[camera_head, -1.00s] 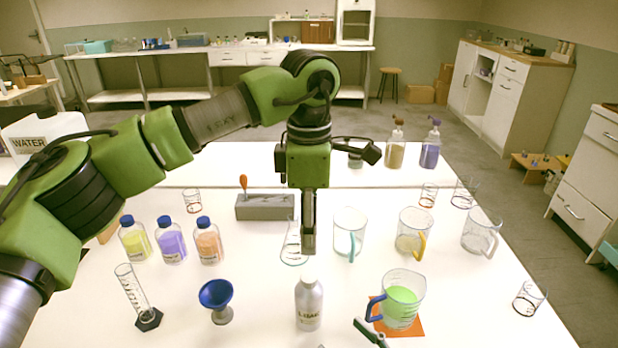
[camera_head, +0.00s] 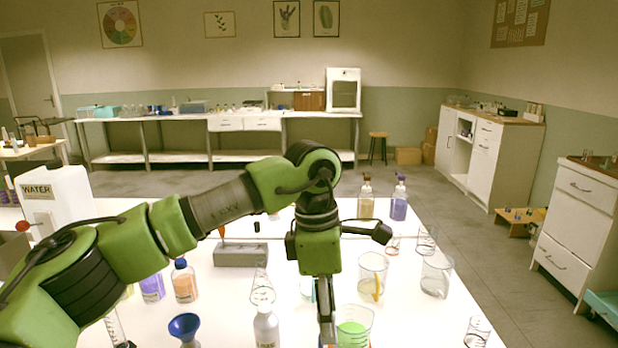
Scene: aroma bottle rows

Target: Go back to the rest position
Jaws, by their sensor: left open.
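My left arm reaches in from the left, and my left gripper (camera_head: 327,325) points straight down over the front middle of the table. Its jaws are seen edge-on, so the gap between them is hard to see; it is open and nothing shows in it. In the picture it stands between a silver bottle (camera_head: 266,328) on its left and a beaker of green liquid (camera_head: 355,330) on its right, partly covering the beaker's left side. I cannot tell whether it touches the beaker. My right gripper is not in view.
Orange (camera_head: 185,284) and purple (camera_head: 152,288) bottles, a blue funnel (camera_head: 184,327) and a grey block (camera_head: 240,255) stand to the left. Glass beakers (camera_head: 437,275) stand on the right. A white water container (camera_head: 55,205) is at far left.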

